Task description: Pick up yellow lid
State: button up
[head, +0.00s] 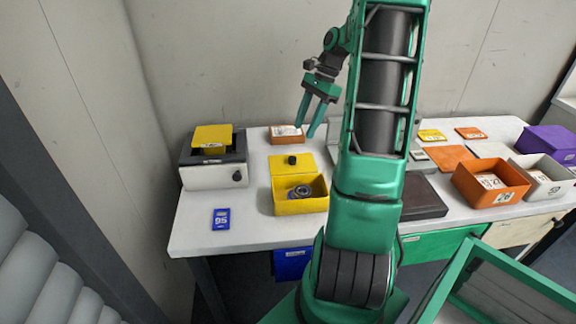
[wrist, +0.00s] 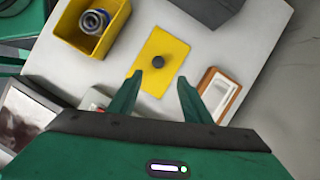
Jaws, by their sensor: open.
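The yellow lid (wrist: 165,47) is a flat plate with a dark round knob (wrist: 158,61) at its middle. In the head view the yellow lid (head: 291,168) lies behind the open yellow box (head: 301,206), close to its back edge. My gripper (wrist: 157,85) is open and empty, its two green fingers spread to either side below the knob in the wrist view. In the head view my gripper (head: 309,130) hangs above the table, higher than the lid. The yellow box (wrist: 68,39) holds a round blue and silver part (wrist: 95,20).
A white and dark machine (head: 214,169) with a yellow plate on top stands left of the lid. An orange box (head: 286,135) is behind the lid, and it is right of it in the wrist view (wrist: 218,93). A blue card (head: 221,219) lies front left. More boxes stand right.

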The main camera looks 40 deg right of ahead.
send_over(293, 157)
jog(key=d, duration=0.3)
jog(key=f, duration=0.5)
jog(key=shift+s+a+f, duration=0.1)
jog(key=shift+s+a, duration=0.1)
jog(key=shift+a+x, duration=0.15)
jog(key=shift+x, duration=1.15)
jog(key=shift+a+x, duration=0.1)
jog(key=shift+x, duration=1.2)
jog(key=shift+s, duration=0.1)
grip_shut()
